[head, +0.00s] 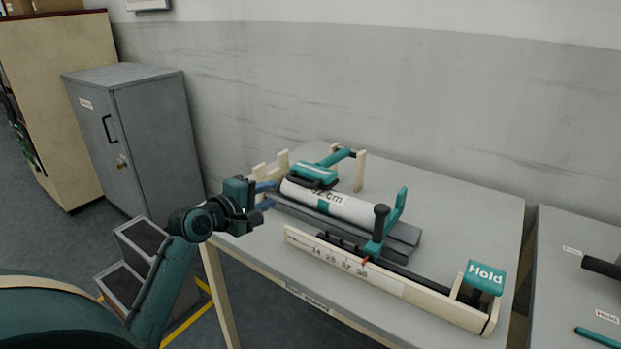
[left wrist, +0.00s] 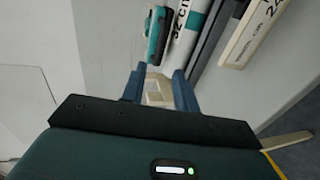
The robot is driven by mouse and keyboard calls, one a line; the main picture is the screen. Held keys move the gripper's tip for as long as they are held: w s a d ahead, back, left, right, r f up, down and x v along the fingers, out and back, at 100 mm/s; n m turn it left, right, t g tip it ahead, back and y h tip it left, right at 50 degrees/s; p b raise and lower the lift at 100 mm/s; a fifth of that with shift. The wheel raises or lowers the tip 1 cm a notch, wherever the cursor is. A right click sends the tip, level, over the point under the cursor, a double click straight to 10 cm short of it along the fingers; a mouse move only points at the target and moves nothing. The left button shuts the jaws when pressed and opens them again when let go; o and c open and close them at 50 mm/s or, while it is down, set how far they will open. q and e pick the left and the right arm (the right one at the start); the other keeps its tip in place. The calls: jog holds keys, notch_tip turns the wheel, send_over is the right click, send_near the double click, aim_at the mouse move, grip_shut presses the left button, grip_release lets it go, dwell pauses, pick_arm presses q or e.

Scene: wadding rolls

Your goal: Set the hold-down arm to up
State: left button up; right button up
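The teal hold-down arm (head: 334,158) lies low across the far-left end of a white roll (head: 352,208) marked 32 cm. Its pad (head: 312,174) appears to rest on the roll. The pad also shows in the left wrist view (left wrist: 155,32), beside the roll (left wrist: 187,40). My left gripper (head: 267,195) is at the left edge of the table, just left of the roll's end. Its blue fingers are apart with nothing between them; they also show in the wrist view (left wrist: 158,88). My right gripper is not in view.
A pale ruler rail (head: 400,287) with a teal Hold block (head: 484,277) runs along the table's front. A teal slider with a dark knob (head: 381,217) stands at the roll's right end. Pale upright posts (head: 283,162) stand behind my gripper. A grey cabinet (head: 155,140) is left.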

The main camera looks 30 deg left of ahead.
aim_at(298, 183)
pick_arm(q)
jog(key=b+x, duration=0.1)
jog(key=x, duration=1.1)
jog(key=shift+w+f, duration=0.15)
jog(key=shift+w, duration=0.15)
grip_shut()
